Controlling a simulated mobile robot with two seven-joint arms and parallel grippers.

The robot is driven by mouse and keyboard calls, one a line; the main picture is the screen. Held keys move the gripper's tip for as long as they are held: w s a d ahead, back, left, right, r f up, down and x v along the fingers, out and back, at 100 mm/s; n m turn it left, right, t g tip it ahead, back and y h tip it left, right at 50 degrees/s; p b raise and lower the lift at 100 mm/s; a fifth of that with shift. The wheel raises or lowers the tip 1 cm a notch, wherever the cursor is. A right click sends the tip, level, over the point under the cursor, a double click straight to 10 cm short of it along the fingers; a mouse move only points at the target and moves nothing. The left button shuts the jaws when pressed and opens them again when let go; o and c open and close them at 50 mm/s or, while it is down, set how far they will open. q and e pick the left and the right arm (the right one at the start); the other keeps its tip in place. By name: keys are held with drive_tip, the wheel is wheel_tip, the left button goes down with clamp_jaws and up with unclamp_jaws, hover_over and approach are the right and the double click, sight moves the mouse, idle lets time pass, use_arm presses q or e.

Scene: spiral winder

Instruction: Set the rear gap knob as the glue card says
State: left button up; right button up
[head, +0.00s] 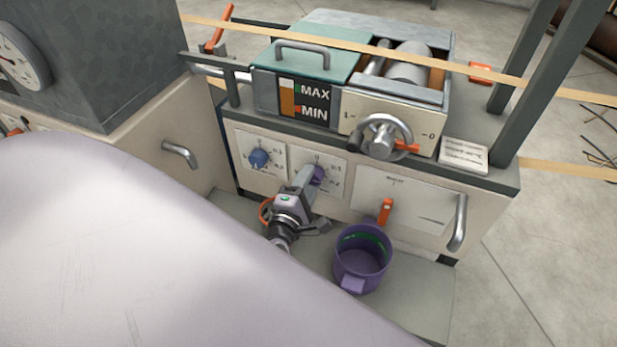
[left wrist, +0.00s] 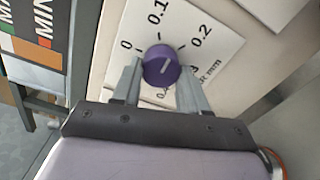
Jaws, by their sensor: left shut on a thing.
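A purple knob (head: 319,173) sits on a white dial plate on the front panel. In the left wrist view the purple knob (left wrist: 161,67) is between the fingers of my left gripper (left wrist: 160,82), which is shut on it. The dial (left wrist: 205,60) reads 0, 0.1 and 0.2; its lower marks are partly hidden. The knob's pale line slants toward the 0.2 tick. In the head view my left gripper (head: 307,181) reaches up to the knob. A blue knob (head: 259,158) is on the dial to its left. A white card (head: 464,155) lies at the right; its text is too small to read.
A purple mug-like pot (head: 361,258) stands on the ledge below the panel. An orange lever (head: 385,211) and a metal handle (head: 458,223) are to the right. A handwheel (head: 384,137) and a MAX/MIN gauge (head: 308,101) are above. Pale strips cross overhead.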

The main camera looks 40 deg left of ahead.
use_arm(q)
drive_tip(key=shift+d+r+m+p, duration=0.15)
drive_tip(key=shift+m+p, duration=1.65)
drive_tip(key=shift+m, duration=2.65)
drive_tip(key=shift+r+m+p, duration=0.1)
drive_tip(key=shift+m+p, duration=1.65)
drive_tip(key=shift+m, duration=2.7)
drive_tip(key=o, duration=1.1)
drive_tip(key=shift+c, duration=0.2)
